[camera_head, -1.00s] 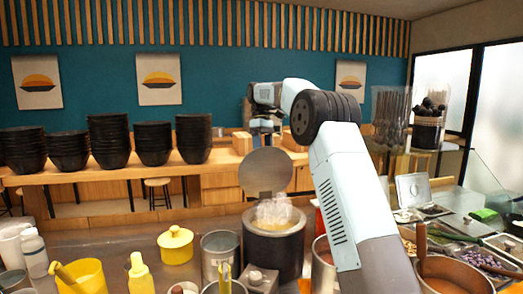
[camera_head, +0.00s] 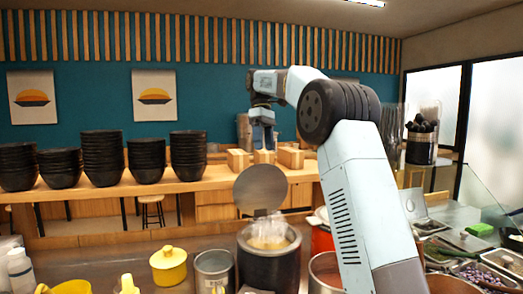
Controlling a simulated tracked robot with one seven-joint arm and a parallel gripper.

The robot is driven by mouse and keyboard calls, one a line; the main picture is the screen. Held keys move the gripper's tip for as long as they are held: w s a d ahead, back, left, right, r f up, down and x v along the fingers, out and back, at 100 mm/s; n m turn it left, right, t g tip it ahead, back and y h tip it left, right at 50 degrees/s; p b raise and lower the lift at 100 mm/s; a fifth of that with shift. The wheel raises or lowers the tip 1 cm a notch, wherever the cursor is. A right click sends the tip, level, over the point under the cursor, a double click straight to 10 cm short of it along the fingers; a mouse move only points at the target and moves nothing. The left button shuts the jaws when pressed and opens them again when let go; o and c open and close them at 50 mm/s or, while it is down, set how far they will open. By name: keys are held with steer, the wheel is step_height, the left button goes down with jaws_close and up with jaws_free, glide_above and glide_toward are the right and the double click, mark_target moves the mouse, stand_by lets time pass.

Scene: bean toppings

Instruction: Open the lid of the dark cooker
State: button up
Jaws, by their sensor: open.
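The dark cooker (camera_head: 270,268) stands on the near counter at the bottom middle. Its round grey lid (camera_head: 260,188) stands up at the back of the rim, so the cooker is open. Pale contents (camera_head: 268,238) with what looks like steam show inside. My gripper (camera_head: 262,140) is open and empty, pointing down. It appears above the raised lid in the picture and apart from it. Its fingertips are small and hard to make out against the boxes behind.
A yellow lidded pot (camera_head: 168,266) and a metal canister (camera_head: 214,272) stand left of the cooker. A red container (camera_head: 321,236) is close on its right. Stacks of black bowls (camera_head: 102,158) and cardboard boxes (camera_head: 238,160) are on the back counter. Ingredient trays (camera_head: 478,274) lie at right.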

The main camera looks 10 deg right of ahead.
steer(key=s+r, duration=0.3)
steer(key=s, duration=0.3)
steer(key=shift+s+d, duration=0.25)
steer(key=shift+s, duration=0.05)
